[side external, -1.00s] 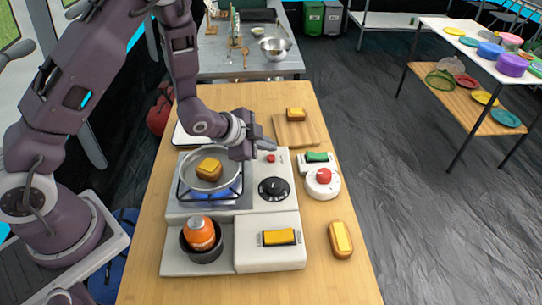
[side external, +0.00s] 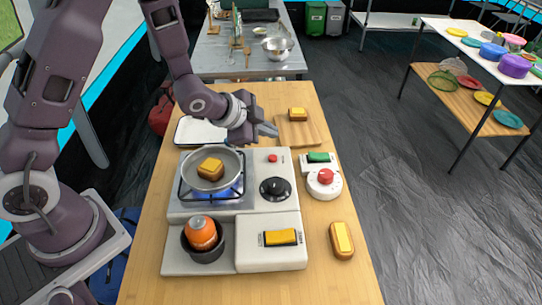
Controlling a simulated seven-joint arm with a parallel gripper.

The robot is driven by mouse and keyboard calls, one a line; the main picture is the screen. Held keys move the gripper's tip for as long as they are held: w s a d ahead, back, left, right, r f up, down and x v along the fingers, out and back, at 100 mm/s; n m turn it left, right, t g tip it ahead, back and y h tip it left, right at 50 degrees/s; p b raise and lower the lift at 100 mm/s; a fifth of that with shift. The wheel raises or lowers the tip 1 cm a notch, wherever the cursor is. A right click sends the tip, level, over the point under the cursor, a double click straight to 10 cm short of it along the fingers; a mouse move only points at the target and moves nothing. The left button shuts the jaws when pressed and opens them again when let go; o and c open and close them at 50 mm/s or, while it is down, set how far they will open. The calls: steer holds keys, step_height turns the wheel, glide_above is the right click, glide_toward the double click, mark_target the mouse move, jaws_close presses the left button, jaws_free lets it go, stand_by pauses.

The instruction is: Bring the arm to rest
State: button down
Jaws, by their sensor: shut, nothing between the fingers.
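My gripper (side external: 268,129) is shut and empty. It hangs above the table behind the stove, close to the left edge of the wooden board. The stove (side external: 187,268) stands on the wooden table (side external: 345,285). A pan (side external: 229,165) with a yellow-topped brown piece (side external: 211,168) in it sits on the burner, and blue flame shows under it. A black knob (side external: 274,189) and a small red button (side external: 272,158) are on the stove's top.
A wooden board (side external: 291,137) holds another yellow-topped piece (side external: 297,114). A white tray (side external: 190,131) lies behind the pan. A red-topped timer-like device (side external: 324,183) and a third piece (side external: 341,239) lie at right.

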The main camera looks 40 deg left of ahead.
steer(key=s+a+r+n+g+y, duration=0.1)
steer(key=s+a+r+n, duration=0.15)
steer(key=s+r, duration=0.4)
steer(key=s+a+r+n+y, duration=0.1)
steer(key=s+r+n, duration=0.3)
steer(key=r, duration=0.5)
steer(key=s+d+r+n+g, duration=0.1)
steer(key=s+r+n, duration=0.1)
steer(key=s, duration=0.7)
steer(key=s+d+r+n+g, duration=0.1)
steer(key=s+n, duration=0.1)
steer(key=s, duration=0.8)
steer(key=shift+s+r+h, duration=0.25)
steer(key=shift+r+h, duration=0.05)
steer(key=shift+r, duration=0.1)
